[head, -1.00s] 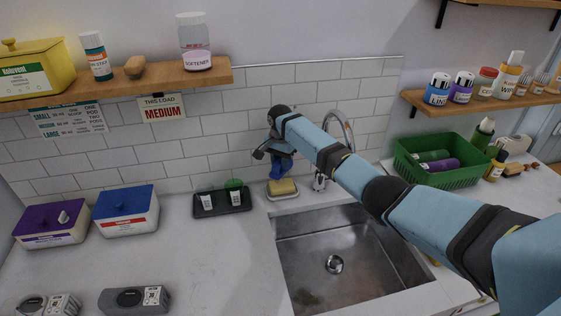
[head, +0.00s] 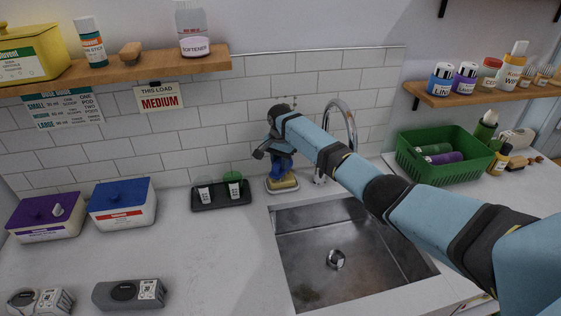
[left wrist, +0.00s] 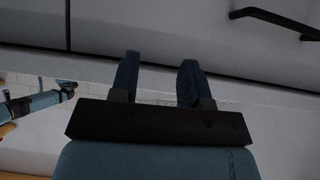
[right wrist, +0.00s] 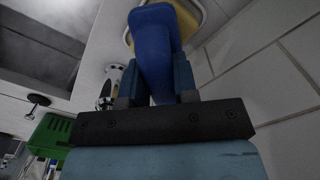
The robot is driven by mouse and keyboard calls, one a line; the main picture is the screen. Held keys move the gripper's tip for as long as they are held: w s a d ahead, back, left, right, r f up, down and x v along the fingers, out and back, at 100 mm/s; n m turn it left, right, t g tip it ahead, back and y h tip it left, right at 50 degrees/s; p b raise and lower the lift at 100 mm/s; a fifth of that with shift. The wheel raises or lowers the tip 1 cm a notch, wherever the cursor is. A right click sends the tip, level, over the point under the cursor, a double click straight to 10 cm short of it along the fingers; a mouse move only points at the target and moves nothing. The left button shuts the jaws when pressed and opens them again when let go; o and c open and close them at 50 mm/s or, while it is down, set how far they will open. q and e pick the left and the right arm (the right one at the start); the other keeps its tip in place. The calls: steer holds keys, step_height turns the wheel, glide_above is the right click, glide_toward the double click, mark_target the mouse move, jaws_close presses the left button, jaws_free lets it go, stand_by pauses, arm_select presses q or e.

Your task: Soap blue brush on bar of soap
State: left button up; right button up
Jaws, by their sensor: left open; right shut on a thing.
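The blue brush (right wrist: 153,45) is held in my right gripper (right wrist: 155,88), which is shut on it; the arm partly hides it in the head view (head: 281,170). The yellow bar of soap (head: 283,184) lies in a light dish at the back edge of the sink. The brush's lower end is right at the soap and covers part of it. The soap also shows behind the brush in the right wrist view (right wrist: 188,18). I cannot tell whether they touch. My left gripper (left wrist: 158,75) is open and empty, and out of the head view.
The faucet (head: 350,130) stands close to the right of my right gripper, behind the sink (head: 350,250). A black tray (head: 221,202) with two small cups is left of the soap. A green basket (head: 455,175) stands further right.

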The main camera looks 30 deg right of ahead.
steer(key=shift+f, duration=0.1)
steer(key=shift+f, duration=0.45)
stand_by(0.4)
steer(key=shift+f+p, duration=0.1)
steer(key=shift+p, duration=0.2)
stand_by(2.0)
